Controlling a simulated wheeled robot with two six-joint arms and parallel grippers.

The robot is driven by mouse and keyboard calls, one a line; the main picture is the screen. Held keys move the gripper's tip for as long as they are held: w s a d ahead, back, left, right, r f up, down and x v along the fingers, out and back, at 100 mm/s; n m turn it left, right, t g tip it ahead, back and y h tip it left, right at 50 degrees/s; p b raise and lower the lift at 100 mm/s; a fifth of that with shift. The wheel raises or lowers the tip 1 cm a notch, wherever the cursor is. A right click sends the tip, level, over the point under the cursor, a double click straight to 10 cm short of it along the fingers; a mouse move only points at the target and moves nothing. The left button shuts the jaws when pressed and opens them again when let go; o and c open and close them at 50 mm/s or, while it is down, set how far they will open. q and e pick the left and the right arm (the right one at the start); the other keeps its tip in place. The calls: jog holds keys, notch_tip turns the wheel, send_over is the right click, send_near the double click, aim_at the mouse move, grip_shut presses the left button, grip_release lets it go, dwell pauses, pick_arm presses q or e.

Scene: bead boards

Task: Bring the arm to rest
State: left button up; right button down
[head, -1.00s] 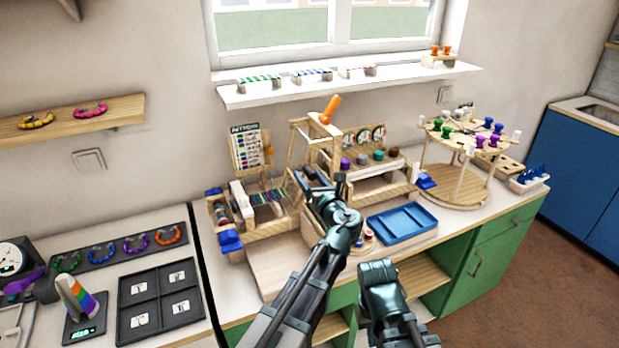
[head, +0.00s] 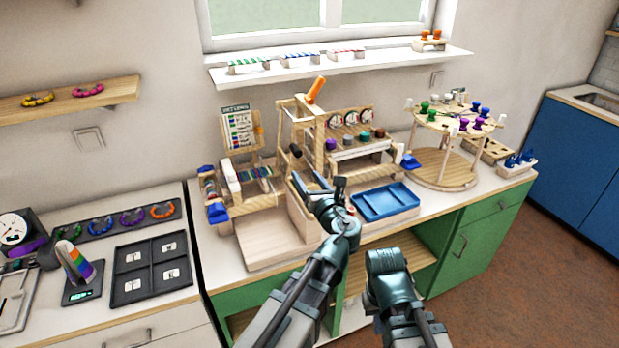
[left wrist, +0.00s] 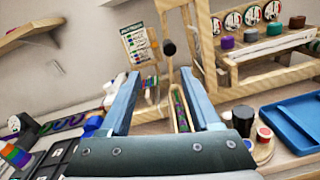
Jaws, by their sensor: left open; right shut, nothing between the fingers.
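My left gripper (head: 318,183) is open, its fingers spread with nothing held between them. It hangs in front of the wooden press frame with the orange handle (head: 316,88). In the left wrist view, its two blue-grey fingers (left wrist: 160,100) stand wide apart, and a narrow tray of coloured beads (left wrist: 181,108) shows beyond the gap. My right arm (head: 388,285) is low in front of the counter, to the right of the left arm. Its fingers are hidden in the head view, pointing away or down.
A blue tray (head: 385,201) lies right of the left gripper. A round wooden stand with coloured pegs (head: 447,180) is further right. A black sectioned tray (head: 150,270) and a rainbow piece on a scale (head: 75,262) lie left. The floor (head: 500,300) is clear at right.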

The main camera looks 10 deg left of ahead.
pick_arm(q)
jog(key=shift+s+f, duration=0.1)
jog(key=s+f+n+g+h+p, duration=0.1)
jog(key=s+f+n+g+h, duration=0.1)
jog(key=s+f+n+g, duration=0.85)
jog(key=s+d+f+n+g+h, duration=0.2)
jog(key=s+d+f+n+h, duration=0.1)
jog(key=s+n, duration=0.4)
jog(key=s+d+f+n+g+h+p, duration=0.1)
jog(key=s+d+f+n+g+h, duration=0.1)
jog(key=s+d+f+n+h, duration=0.2)
jog(key=s+d+f+n, duration=0.1)
jog(key=s+d+n, duration=0.2)
jog(key=n, duration=0.3)
jog(key=shift+d+f, duration=0.3)
jog(key=shift+d, duration=0.35)
